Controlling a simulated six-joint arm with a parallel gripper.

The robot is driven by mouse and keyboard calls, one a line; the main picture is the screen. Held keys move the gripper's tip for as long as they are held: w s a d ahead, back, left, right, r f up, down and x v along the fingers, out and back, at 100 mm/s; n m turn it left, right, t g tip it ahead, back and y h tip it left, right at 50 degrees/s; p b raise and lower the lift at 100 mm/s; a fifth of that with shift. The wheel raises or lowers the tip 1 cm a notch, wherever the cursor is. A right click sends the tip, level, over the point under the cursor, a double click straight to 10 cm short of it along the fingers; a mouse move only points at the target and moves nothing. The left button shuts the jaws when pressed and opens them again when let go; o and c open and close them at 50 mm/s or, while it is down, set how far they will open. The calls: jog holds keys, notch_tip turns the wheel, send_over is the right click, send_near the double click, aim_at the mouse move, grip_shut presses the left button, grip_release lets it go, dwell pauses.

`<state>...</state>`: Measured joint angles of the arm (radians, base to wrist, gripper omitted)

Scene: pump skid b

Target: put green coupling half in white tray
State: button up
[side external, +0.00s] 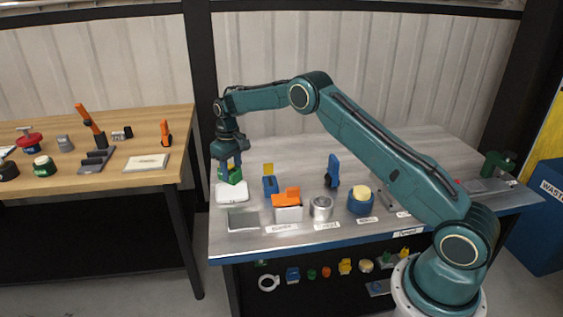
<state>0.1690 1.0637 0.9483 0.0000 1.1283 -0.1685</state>
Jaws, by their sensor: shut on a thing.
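My gripper (230,165) points down at the left end of the metal workbench and is shut on the green coupling half (231,176). The green coupling half is directly above the white tray (232,195). I cannot tell whether it touches the tray or hangs just over it. The fingers hide part of the coupling half.
Close by stand a blue and yellow part (270,183), an orange and white part (288,204), a grey metal ring (321,207) and a flat grey plate (242,219). A wooden table (150,130) with several parts is at the left, across a gap.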

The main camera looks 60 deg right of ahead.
aim_at(233, 182)
jog(key=shift+f, duration=2)
jog(key=shift+f, duration=0.6)
dwell(2.2)
jog(key=o, duration=1.7)
jog(key=shift+f, duration=0.1)
jog(key=shift+r, duration=0.2)
jog(key=shift+r, duration=3.35)
